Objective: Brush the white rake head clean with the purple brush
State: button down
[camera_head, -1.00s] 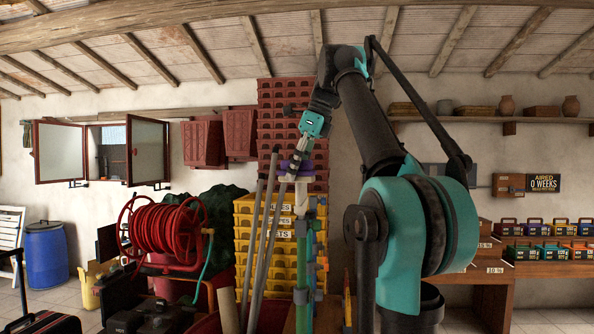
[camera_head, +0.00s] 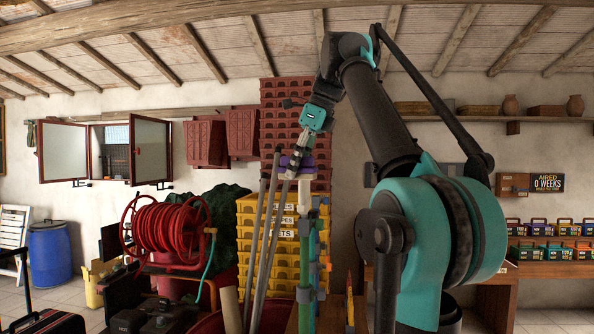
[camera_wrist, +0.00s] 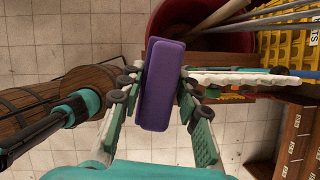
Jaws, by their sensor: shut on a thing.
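My gripper (camera_wrist: 162,78) is shut on the purple brush (camera_wrist: 159,95), a rounded block held between both fingers. The white rake head (camera_wrist: 245,78) lies just to the right of the brush in the wrist view, close to the right finger. I cannot tell whether the brush touches it. In the head view my gripper (camera_head: 300,150) is raised, with the purple brush (camera_head: 297,162) small at its end. The white rake head (camera_head: 304,196) shows as a pale upright piece just below it, atop the standing tools. The brush's underside is hidden.
Several long handles (camera_head: 268,240) stand upright below my gripper. A red tub (camera_wrist: 215,22) holds handles at the top of the wrist view. Yellow crates (camera_head: 250,255) are stacked behind. A red hose reel (camera_head: 165,230) is at left; a wooden barrel (camera_wrist: 85,85) is left of my gripper.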

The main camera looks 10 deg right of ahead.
jog(key=shift+r, duration=2.7)
